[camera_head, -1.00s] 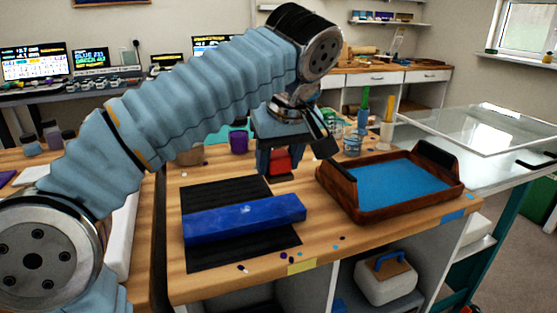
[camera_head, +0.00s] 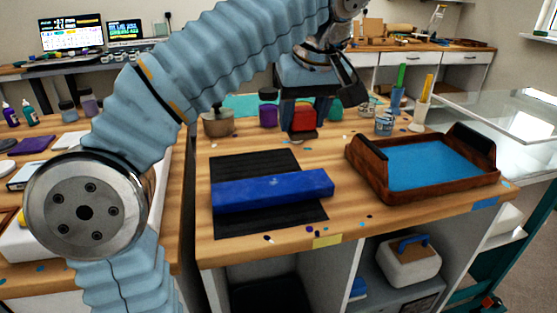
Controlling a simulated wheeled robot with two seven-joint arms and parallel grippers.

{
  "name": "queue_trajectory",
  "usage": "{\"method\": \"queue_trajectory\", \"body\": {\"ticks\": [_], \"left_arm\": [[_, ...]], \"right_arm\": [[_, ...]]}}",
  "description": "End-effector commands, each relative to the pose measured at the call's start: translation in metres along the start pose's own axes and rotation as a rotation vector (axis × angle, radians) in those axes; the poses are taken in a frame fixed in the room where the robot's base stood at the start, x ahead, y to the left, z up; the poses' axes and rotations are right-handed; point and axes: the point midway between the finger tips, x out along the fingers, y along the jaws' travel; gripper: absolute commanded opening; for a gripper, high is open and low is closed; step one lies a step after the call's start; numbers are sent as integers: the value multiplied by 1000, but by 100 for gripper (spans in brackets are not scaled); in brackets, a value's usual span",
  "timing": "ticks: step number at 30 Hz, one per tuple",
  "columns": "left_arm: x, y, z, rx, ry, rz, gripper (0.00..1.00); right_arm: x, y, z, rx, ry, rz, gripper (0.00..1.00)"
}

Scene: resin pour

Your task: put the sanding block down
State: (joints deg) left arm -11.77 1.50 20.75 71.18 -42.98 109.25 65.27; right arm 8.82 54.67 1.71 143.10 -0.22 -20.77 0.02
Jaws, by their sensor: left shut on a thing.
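My left gripper (camera_head: 304,119) hangs down over the back part of the wooden bench. It is shut on the sanding block (camera_head: 303,118), a small red block with a greyish lower part, held between the two dark fingers. The block shows above the bench top, behind the black mat; whether its underside touches the wood is hard to tell. My right gripper is not in view.
A long blue block (camera_head: 272,189) lies on the black mat (camera_head: 240,164). A wooden tray (camera_head: 437,194) with a blue filling stands to the right. A metal pot (camera_head: 218,123), purple cup (camera_head: 268,115) and small clear cup (camera_head: 384,124) stand behind. Bare wood lies between mat and tray.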

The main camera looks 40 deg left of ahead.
Motion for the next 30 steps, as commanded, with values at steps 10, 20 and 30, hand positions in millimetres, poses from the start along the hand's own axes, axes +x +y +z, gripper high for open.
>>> {"method": "queue_trajectory", "body": {"ticks": [10, 20, 30], "left_arm": [[-11, -111, -4, -4, 1, 3, 24], [41, -120, -53, -3, -2, -2, 24], [104, -118, -83, 1, 0, 1, 24]], "right_arm": [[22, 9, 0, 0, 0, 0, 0], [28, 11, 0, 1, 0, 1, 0], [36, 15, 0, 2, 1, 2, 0]]}}
